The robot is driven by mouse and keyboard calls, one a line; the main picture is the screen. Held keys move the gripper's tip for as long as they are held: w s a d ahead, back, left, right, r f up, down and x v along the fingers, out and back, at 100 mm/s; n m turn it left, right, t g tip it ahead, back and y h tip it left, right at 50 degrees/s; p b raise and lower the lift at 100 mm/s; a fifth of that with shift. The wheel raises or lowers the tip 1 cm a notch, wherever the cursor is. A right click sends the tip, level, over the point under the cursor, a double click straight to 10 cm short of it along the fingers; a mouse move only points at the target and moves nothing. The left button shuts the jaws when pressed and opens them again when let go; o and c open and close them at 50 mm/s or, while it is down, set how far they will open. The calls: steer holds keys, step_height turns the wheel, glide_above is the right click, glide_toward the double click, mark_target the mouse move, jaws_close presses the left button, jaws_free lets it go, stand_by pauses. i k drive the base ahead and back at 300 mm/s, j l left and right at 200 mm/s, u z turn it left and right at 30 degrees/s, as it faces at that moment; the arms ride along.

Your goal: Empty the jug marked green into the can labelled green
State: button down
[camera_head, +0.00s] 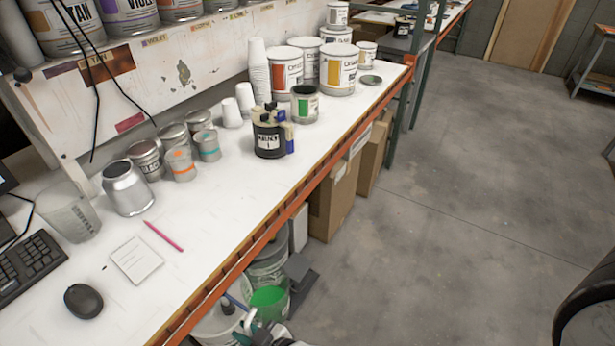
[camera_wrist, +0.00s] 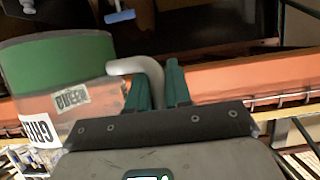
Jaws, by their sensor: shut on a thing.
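The clear jug of green liquid (camera_head: 270,297) is at the bottom of the head view, below the bench edge. In the wrist view the jug (camera_wrist: 55,75) is at the left, with a small label I cannot read surely. My gripper (camera_wrist: 157,85) is shut on its grey curved handle. In the head view my gripper (camera_head: 258,334) is partly cut off at the bottom edge. An open can with a green label patch (camera_head: 304,106) stands on the bench, far from the jug. Its inside looks dark.
The white bench (camera_head: 205,210) has an orange front edge. A dark container of brushes (camera_head: 268,140) stands in front of the green-patch can. Larger labelled cans (camera_head: 338,72) stand behind it, and a loose lid (camera_head: 371,80) lies to its right. Cardboard boxes (camera_head: 333,200) are under the bench.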

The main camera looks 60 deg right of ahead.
mark_target(305, 97)
steer(key=k+l, duration=0.1)
steer(key=l, duration=0.35)
steer(key=l+u, duration=0.15)
steer(key=l, duration=0.25)
steer(key=k+l, duration=0.15)
steer(key=l, duration=0.3)
steer(key=k+l+u, duration=0.1)
steer(key=l, duration=0.3)
steer(key=k+l+u, duration=0.1)
steer(key=l, duration=0.3)
steer(key=k+l, duration=0.15)
steer(key=l, duration=0.25)
steer(key=k+l+u, duration=0.1)
steer(key=l, duration=0.35)
